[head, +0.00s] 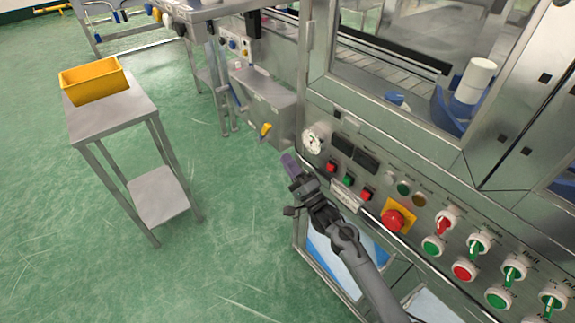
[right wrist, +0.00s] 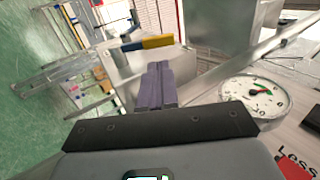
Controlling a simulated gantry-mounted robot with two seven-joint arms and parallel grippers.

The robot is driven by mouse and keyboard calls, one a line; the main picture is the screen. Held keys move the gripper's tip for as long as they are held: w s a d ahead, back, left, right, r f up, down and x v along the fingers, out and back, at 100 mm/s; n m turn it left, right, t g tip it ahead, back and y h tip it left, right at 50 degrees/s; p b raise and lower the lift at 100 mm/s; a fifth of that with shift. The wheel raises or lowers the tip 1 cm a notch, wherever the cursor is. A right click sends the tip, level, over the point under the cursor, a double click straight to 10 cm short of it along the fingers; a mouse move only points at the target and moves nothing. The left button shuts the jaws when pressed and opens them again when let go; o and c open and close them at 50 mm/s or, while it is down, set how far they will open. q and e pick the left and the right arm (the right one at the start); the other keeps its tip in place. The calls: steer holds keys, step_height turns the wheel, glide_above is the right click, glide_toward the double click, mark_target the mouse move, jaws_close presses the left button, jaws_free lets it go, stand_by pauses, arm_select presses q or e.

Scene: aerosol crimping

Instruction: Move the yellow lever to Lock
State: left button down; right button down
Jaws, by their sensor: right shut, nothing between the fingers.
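The yellow lever (head: 265,130) sticks out from the side of a grey metal box at the left end of the machine. In the right wrist view the lever (right wrist: 157,42) has a yellow part and a dark blue part, and lies just beyond my fingertips. My right gripper (head: 289,161) is shut and empty, its purple fingers pointing toward the lever with a visible gap between them. The fingers also show in the right wrist view (right wrist: 157,84). I cannot read any Lock marking. My left gripper is not in view.
A round white gauge (head: 313,141) is on the panel close to my right gripper. The panel also carries a red emergency button (head: 393,219) and several coloured buttons and switches. A small metal table (head: 125,118) with a yellow bin (head: 94,86) stands left, with open green floor between.

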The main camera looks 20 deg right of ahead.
mark_target(268, 131)
steer(key=b+x, duration=0.2)
steer(key=x, duration=0.4)
steer(key=shift+w+a+b, duration=0.1)
steer(key=shift+w+b, duration=0.1)
steer(key=shift+b, duration=0.2)
steer(key=shift+b+x, duration=0.3)
steer(key=shift+x, duration=0.5)
steer(key=shift+r, duration=0.1)
